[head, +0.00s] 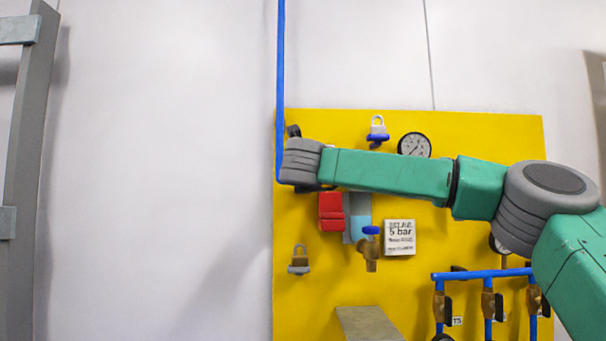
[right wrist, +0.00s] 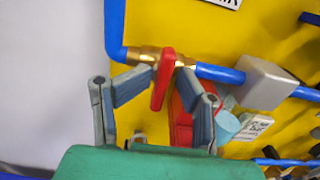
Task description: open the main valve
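The main valve appears to be the brass valve (right wrist: 146,54) in the blue pipe, with a red lever handle (right wrist: 163,80), seen in the right wrist view. The lever stands across the pipe line. My right gripper (right wrist: 166,74) has its two grey fingers on either side of the lever, tips very close to it. Whether both fingers press on it is unclear. In the head view my right arm's grey wrist covers the valve, beside the blue pipe's lower bend. My left gripper is not in view.
The yellow board (head: 510,145) carries a gauge (head: 414,145), padlocks (head: 299,260), a red block (head: 331,212), a brass tap (head: 370,250) with a blue handle and a white label (head: 400,237). Blue pipes with small valves are lower right. The wall left of the board is bare.

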